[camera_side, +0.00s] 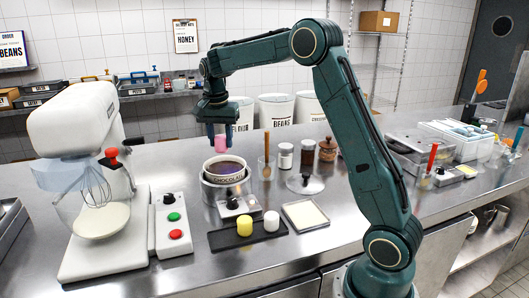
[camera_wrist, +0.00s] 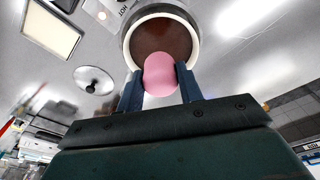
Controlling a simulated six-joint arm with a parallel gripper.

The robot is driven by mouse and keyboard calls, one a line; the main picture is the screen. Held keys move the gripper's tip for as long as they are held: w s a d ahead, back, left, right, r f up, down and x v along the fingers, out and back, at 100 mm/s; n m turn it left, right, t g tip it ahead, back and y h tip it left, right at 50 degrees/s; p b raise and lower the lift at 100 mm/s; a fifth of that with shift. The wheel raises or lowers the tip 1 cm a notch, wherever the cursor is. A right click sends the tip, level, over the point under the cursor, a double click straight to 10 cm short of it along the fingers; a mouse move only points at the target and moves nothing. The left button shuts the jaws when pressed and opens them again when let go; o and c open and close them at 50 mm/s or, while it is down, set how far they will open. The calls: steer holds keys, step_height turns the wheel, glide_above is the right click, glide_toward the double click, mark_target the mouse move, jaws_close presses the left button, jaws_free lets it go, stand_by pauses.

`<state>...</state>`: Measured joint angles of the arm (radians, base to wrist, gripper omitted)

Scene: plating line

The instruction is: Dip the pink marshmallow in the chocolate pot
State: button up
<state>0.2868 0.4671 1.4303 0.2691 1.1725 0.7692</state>
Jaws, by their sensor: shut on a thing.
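The pink marshmallow (camera_side: 220,144) is held between the fingers of my gripper (camera_side: 217,130), upright above the chocolate pot. In the wrist view the pink marshmallow (camera_wrist: 160,75) sits between the two blue fingers of my gripper (camera_wrist: 160,85), which are shut on it. The chocolate pot (camera_side: 226,180) is a white bowl with a dark band of lettering and brown chocolate inside, seated in a metal warmer. In the wrist view the chocolate pot (camera_wrist: 127,45) lies beyond the marshmallow, which overlaps its near rim. In the side view the marshmallow is apart from the chocolate.
A yellow marshmallow (camera_side: 244,227) and a white marshmallow (camera_side: 271,221) stand on a dark tray (camera_side: 225,239) in front of the pot. A white-lined tray (camera_side: 305,215) and a glass lid (camera_side: 305,184) lie to the right. A stand mixer (camera_side: 85,125) is at left.

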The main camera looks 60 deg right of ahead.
mark_target(223, 149)
steer(key=shift+w+d+f, duration=0.1)
steer(key=shift+d+f, duration=0.05)
steer(key=shift+d, duration=0.3)
steer(key=shift+w+d+f, duration=0.1)
steer(key=shift+d+f, duration=0.05)
steer(key=shift+d, duration=0.25)
steer(key=shift+f, duration=0.25)
steer(key=shift+f, duration=3.85)
steer(key=shift+r, duration=0.45)
steer(key=shift+r, duration=0.75)
steer(key=shift+r, duration=0.65)
steer(key=shift+r, duration=0.35)
